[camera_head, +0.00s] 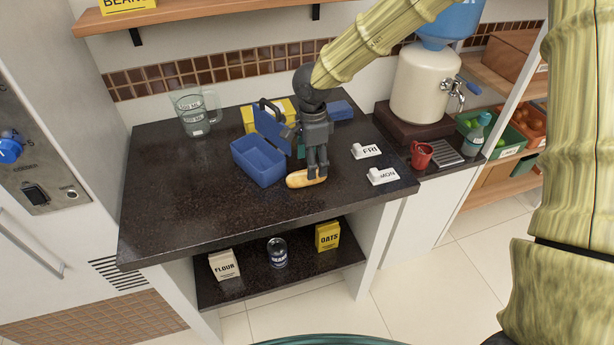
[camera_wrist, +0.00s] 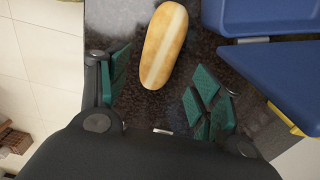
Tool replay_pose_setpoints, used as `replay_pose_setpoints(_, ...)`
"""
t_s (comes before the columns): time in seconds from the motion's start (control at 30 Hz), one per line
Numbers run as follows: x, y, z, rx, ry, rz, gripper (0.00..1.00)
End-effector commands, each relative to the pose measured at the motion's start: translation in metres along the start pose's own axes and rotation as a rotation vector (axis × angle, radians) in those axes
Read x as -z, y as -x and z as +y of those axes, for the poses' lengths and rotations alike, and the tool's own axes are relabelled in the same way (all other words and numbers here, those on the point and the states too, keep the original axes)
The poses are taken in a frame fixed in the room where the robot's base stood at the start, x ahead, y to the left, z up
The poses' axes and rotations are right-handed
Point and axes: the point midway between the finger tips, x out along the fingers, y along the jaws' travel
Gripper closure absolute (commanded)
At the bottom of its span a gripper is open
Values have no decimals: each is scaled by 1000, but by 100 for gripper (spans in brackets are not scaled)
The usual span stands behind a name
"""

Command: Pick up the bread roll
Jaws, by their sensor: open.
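The bread roll (camera_head: 306,178) is golden and oblong and lies on the dark counter (camera_head: 190,215) near its front edge. It also shows in the wrist view (camera_wrist: 163,45), lengthwise, with a pale stripe along its top. My gripper (camera_head: 317,172) is above and just behind the roll in the head view, pointing down. In the wrist view its green-padded fingers (camera_wrist: 158,95) are spread apart, with the near end of the roll in line with the gap between them. Nothing is held. Whether the fingertips touch the roll cannot be told.
An open blue box (camera_head: 258,165) with a raised lid stands close to the left of my gripper, with a yellow box (camera_head: 252,119) behind it. White MON (camera_head: 382,176) and FRI (camera_head: 365,152) blocks lie to the right. A measuring jug (camera_head: 194,112) stands at the back left. The front left counter is clear.

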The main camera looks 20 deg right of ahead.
Motion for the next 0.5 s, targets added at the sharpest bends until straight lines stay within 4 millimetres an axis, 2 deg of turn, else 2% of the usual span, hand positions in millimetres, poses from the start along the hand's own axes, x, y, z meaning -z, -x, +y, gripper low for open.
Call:
replay_pose_setpoints(0.3, 4, -35, 4, -3, 0, 2, 35)
replay_pose_setpoints(0.5, 4, -45, 4, -1, -1, 0, 35)
